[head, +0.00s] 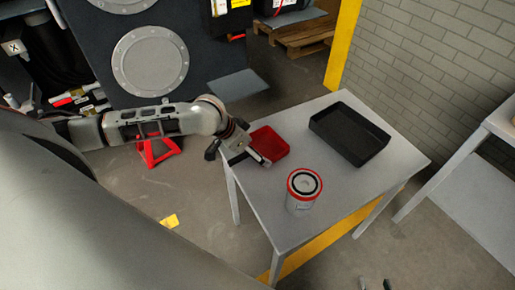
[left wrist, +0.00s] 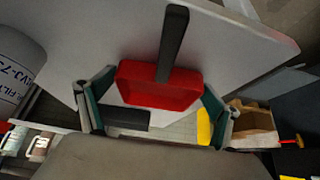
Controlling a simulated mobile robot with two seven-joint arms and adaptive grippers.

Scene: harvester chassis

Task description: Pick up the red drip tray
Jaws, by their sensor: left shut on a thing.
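The red drip tray (head: 270,143) is at the left edge of the light grey table (head: 335,190) in the head view. My left gripper (head: 242,152) is at its left side. In the left wrist view the red tray (left wrist: 160,88) sits between the two fingers, one against each side, so the gripper is shut on it. I cannot tell whether the tray still touches the table. A dark bar (left wrist: 172,42) overlaps the tray there. Only the fingertips of my right gripper (head: 375,285) show at the bottom of the head view, apart and empty.
A white filter can with a red rim (head: 303,200) stands near the table's front. An empty black tray (head: 349,134) lies at the back right. Another table (head: 470,165) stands at the right, by a brick wall. A red stand (head: 157,148) is on the floor.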

